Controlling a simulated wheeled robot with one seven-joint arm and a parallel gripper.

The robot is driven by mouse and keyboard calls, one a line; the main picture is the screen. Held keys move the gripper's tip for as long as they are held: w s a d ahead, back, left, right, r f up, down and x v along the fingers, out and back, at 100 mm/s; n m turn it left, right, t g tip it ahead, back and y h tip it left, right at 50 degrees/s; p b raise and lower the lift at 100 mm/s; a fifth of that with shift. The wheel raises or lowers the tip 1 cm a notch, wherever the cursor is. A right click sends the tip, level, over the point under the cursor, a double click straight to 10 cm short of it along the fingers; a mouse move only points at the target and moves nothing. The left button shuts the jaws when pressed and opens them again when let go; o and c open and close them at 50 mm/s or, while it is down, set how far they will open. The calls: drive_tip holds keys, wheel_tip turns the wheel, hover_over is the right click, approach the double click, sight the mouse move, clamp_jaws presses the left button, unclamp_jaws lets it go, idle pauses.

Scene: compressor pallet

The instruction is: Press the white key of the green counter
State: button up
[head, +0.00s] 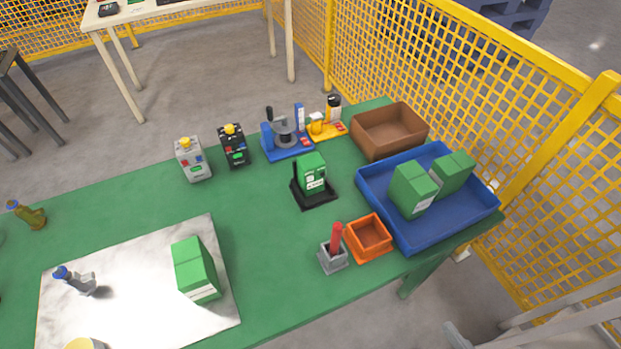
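A green box-shaped device (312,170), which looks like the green counter, stands upright on a black base (320,199) near the middle of the green table. Its front has a pale panel (316,184) with small markings. Which part of it is the white key is too small to tell. A dark upright piece rises at its left side. My gripper is not in view, and nothing touches the device.
Behind stand a grey device (192,160), a black device (234,146) and a blue machine (285,138). In front are a grey holder (333,260) with a red stick and an orange bin (368,238). A blue tray (450,222) lies right. The green table (265,235) is clear left of the holder.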

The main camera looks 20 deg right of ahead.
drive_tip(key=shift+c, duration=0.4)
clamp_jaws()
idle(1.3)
